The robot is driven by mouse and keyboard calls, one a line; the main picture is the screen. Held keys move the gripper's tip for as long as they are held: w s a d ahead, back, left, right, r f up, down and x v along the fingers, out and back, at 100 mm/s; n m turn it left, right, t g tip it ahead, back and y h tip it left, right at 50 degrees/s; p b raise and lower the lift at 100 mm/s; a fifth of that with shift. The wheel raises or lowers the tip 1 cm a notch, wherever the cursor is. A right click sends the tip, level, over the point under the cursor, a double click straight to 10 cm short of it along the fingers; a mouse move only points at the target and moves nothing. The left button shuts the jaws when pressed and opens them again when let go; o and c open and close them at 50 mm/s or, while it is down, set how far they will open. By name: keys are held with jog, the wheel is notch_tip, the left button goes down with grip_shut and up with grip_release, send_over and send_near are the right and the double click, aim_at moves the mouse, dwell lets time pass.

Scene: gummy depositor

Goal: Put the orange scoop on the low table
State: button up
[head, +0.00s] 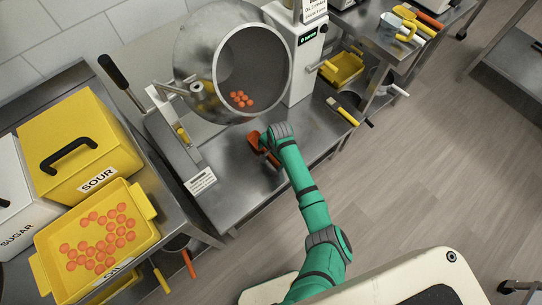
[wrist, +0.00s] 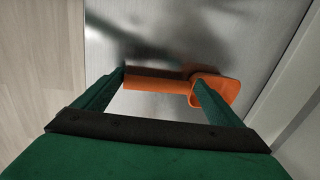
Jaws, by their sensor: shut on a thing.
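The orange scoop (head: 255,143) is in my gripper (head: 265,140), in front of the steel drum. In the wrist view, my gripper (wrist: 160,80) has one finger at each end of the scoop's handle (wrist: 155,86), and the scoop's bowl (wrist: 228,88) sticks out to the right. A low steel table (head: 235,190) lies beneath the scoop, and its bare metal top fills much of the wrist view (wrist: 180,30). The scoop is over this top or on it; I cannot tell whether it touches.
The steel drum (head: 190,45) holds several orange gummies (head: 241,100). At left stand a yellow SOUR bin (head: 80,125) and a yellow tray (head: 45,240) of gummies. A brush (head: 342,110) lies on the table's right part.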

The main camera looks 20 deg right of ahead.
jog(key=shift+f, duration=0.1)
jog(key=o, duration=1.9)
jog(key=shift+s, duration=0.1)
jog(key=shift+c, duration=0.2)
jog(key=shift+r, duration=0.3)
notch_tip(320, 180, up, 12)
jog(key=s, duration=0.2)
jog(key=shift+d+f, duration=0.25)
jog(key=shift+d, duration=0.2)
